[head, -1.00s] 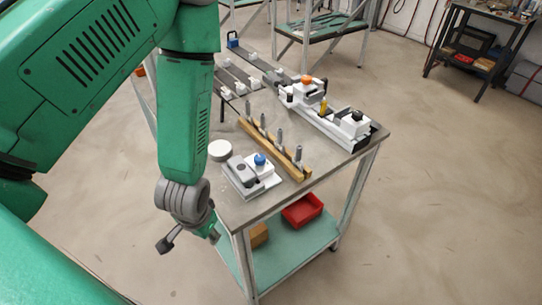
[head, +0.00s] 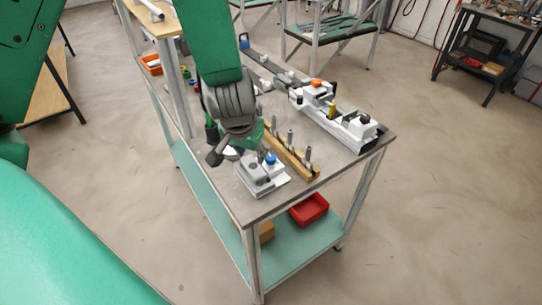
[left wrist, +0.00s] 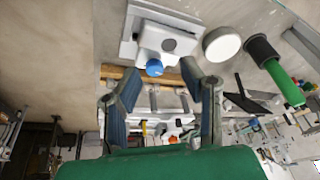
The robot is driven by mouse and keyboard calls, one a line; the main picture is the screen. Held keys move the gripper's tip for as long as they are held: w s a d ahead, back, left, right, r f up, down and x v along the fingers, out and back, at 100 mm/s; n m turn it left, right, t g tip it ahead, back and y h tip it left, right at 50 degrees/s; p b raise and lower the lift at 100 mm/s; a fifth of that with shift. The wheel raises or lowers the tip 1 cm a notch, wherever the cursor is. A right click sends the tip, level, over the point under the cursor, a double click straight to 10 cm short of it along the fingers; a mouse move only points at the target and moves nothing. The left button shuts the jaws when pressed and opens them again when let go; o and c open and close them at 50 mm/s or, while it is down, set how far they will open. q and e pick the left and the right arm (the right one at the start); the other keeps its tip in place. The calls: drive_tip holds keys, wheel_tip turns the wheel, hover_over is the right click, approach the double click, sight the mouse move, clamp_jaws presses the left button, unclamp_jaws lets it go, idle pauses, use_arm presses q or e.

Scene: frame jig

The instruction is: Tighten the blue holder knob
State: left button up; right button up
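The blue holder knob (head: 270,158) sits on top of a small white and grey holder block (head: 262,182) near the front left corner of the table. In the left wrist view the blue knob (left wrist: 154,68) shows just beyond and between the fingertips, on the holder (left wrist: 170,40). My left gripper (left wrist: 158,84) is open, its two fingers wide apart with nothing between them touching. In the head view my left wrist hangs just behind and left of the holder, and its fingers are mostly hidden. My right gripper is not in view.
A wooden rack with several grey pegs (head: 290,153) stands right behind the holder. A white jig with an orange knob (head: 316,84) lies at the table's far right. A white round disc (left wrist: 222,45) and a green-handled tool (left wrist: 284,80) are close to the left gripper.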

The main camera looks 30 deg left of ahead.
sight(270, 157)
use_arm(q)
wheel_tip(270, 157, up, 4)
drive_tip(key=w+d+t, duration=0.1)
drive_tip(key=w, duration=0.2)
drive_tip(key=x, duration=0.4)
drive_tip(key=b+x, duration=0.1)
drive_tip(key=x, duration=0.8)
drive_tip(key=shift+d+f, duration=0.15)
drive_tip(key=shift+d, duration=0.1)
drive_tip(key=shift+s, duration=0.1)
clamp_jaws()
